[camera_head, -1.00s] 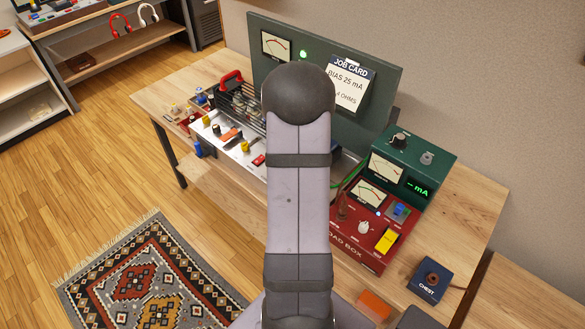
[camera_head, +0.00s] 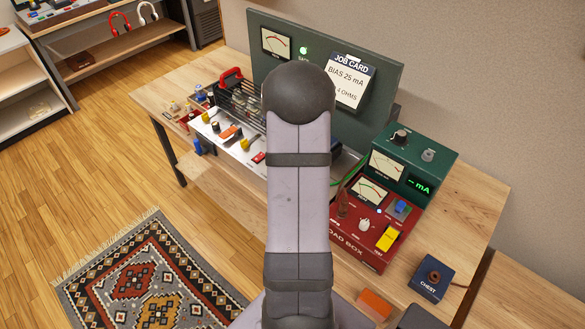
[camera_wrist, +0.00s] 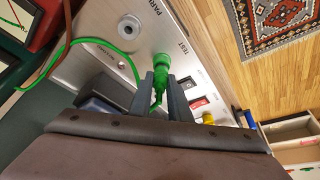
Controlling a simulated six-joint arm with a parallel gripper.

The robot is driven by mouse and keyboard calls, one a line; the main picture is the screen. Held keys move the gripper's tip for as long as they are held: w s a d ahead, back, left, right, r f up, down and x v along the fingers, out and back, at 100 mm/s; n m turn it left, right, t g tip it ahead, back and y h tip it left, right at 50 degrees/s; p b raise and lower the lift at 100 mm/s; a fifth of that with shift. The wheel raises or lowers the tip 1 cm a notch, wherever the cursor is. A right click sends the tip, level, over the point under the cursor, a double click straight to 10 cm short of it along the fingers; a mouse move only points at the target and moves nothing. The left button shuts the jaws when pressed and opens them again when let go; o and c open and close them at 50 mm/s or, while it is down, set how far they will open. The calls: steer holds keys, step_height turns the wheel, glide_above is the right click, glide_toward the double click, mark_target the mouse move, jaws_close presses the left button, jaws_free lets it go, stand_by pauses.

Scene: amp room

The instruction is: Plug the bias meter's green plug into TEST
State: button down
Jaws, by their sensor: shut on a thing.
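In the wrist view the green plug (camera_wrist: 162,66) is between the fingertips of my gripper (camera_wrist: 161,88), which is shut on it. Its front end is against the metal panel (camera_wrist: 105,28) beside the TEST label (camera_wrist: 182,47). The plug covers the socket there, so I cannot tell how deep it sits. A green cable (camera_wrist: 118,48) runs from the plug to the left. The grey PARK socket (camera_wrist: 129,27) is empty. In the head view the dark green bias meter (camera_head: 430,158) stands on the bench and shows "-- mA". My arm hides the gripper and plug there.
A red load box (camera_head: 350,238) stands in front of the meter. The amplifier chassis (camera_head: 232,145) is left of my arm. A job card (camera_head: 347,82) hangs on the back panel (camera_head: 385,75). A CHEST box (camera_head: 432,280) is at the right. A red switch (camera_wrist: 198,103) is near the fingers.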

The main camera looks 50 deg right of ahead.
steer(key=shift+f, duration=0.15)
stand_by(0.3)
steer(key=c, duration=1.6)
jaws_free()
steer(key=shift+b+v, duration=0.75)
steer(key=shift+v, duration=2.95)
